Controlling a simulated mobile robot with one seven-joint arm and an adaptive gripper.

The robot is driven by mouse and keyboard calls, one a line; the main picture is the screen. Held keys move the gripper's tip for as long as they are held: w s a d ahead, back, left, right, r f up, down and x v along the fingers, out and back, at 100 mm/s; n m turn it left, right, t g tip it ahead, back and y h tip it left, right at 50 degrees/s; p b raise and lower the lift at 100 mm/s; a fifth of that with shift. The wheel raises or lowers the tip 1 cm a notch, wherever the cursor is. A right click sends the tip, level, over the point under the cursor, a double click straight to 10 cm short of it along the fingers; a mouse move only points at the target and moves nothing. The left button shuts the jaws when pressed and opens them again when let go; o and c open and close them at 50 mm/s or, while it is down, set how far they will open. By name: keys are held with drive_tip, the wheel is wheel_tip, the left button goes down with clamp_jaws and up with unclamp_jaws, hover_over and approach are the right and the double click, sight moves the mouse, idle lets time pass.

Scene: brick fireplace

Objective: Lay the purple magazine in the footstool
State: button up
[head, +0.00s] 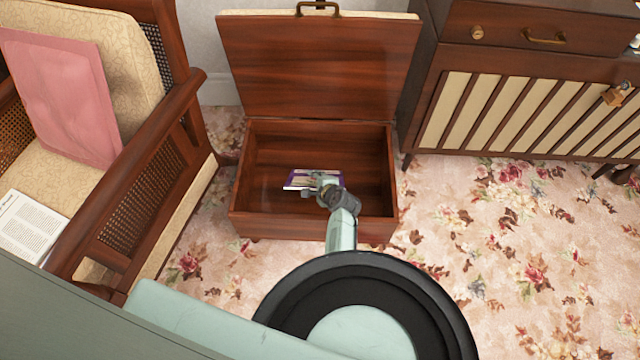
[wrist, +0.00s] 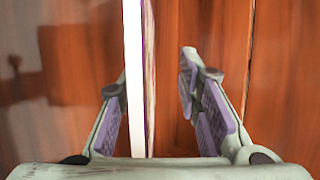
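The footstool (head: 250,160) is a wooden box with its lid (head: 315,65) raised; its inside looks otherwise empty. The purple magazine (head: 296,181) shows as a small purple-edged shape inside the box outline, partly hidden by my gripper (head: 322,187). In the wrist view the magazine (wrist: 138,70) is edge-on between my fingers (wrist: 151,78), close to the left finger, with a clear gap to the right finger. My gripper is open around it. Whether the magazine touches the box floor cannot be told.
A wooden armchair (head: 160,180) with a pink cushion (head: 65,95) stands left of the footstool; a printed paper (head: 28,225) lies on its seat. A slatted cabinet (head: 530,110) stands at right. The flowered carpet (head: 510,245) in front of the cabinet is clear.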

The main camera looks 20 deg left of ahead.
drive_tip(key=v, duration=1.1)
drive_tip(key=shift+d+r, duration=0.15)
drive_tip(key=shift+r, duration=0.1)
drive_tip(key=shift+s, duration=0.1)
